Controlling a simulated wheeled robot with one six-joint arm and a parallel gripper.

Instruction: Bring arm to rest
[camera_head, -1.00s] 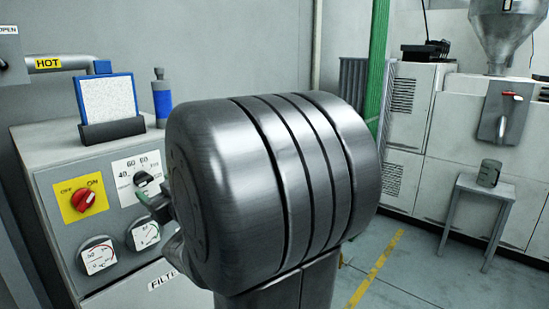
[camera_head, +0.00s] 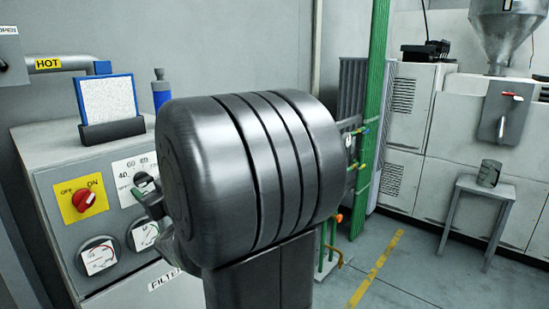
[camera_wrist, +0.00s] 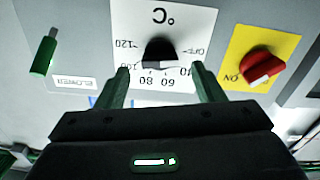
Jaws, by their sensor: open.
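My gripper (camera_wrist: 160,84) is open in the wrist view, with its two green fingers apart. The black temperature knob (camera_wrist: 159,52) on its white dial plate shows between and beyond the fingertips; I cannot tell the exact gap. In the head view my large grey arm joint fills the middle and hides most of the gripper. A small part of the gripper shows at the joint's left edge, close to the temperature dial (camera_head: 125,172).
The grey cabinet (camera_head: 50,150) carries a red switch (camera_head: 84,199) on a yellow plate and two round gauges. A framed white filter panel (camera_head: 107,97) and blue bottle (camera_head: 160,93) stand on top. A small table (camera_head: 478,186) with a grey cup stands right.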

